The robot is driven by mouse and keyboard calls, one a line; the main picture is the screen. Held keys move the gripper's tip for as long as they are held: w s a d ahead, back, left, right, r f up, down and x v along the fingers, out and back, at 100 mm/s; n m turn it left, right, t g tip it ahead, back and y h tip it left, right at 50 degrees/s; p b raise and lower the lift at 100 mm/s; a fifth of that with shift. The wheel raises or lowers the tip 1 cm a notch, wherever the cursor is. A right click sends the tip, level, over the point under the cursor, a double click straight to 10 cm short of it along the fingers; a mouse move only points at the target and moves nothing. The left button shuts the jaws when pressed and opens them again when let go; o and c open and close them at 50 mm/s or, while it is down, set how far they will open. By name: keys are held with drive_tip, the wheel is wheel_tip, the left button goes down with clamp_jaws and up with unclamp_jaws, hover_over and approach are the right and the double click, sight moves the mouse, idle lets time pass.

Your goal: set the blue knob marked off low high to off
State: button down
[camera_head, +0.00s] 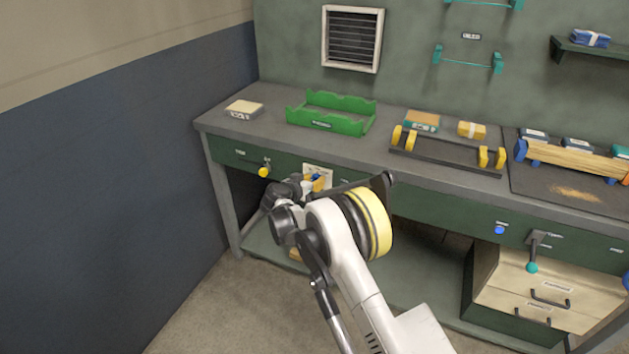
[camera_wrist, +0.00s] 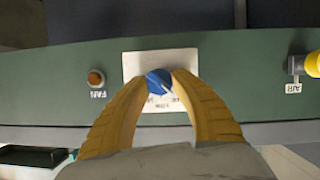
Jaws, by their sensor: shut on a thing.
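The blue knob (camera_wrist: 158,81) sits on a white label plate (camera_wrist: 133,65) on the green bench front, in the middle of the wrist view. It has a pale pointer line, but the plate's lettering is too small and upside down to read surely. My gripper (camera_wrist: 171,82) has its two yellow fingers closed on either side of the knob. In the head view my gripper (camera_head: 318,180) is at the plate (camera_head: 318,169) on the bench front, and my arm hides part of it.
In the wrist view an orange button (camera_wrist: 96,77) marked FAN is to the left and a yellow AIR handle (camera_wrist: 313,64) to the right. In the head view a green tray (camera_head: 330,124) stands on the bench (camera_head: 270,124). A teal-ended lever (camera_head: 532,267) sticks out at the right.

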idle(0.3)
drive_tip(key=c, duration=1)
unclamp_jaws()
drive_tip(key=shift+c, duration=0.2)
drive_tip(key=v, duration=1.2)
drive_tip(key=shift+w+r, duration=0.1)
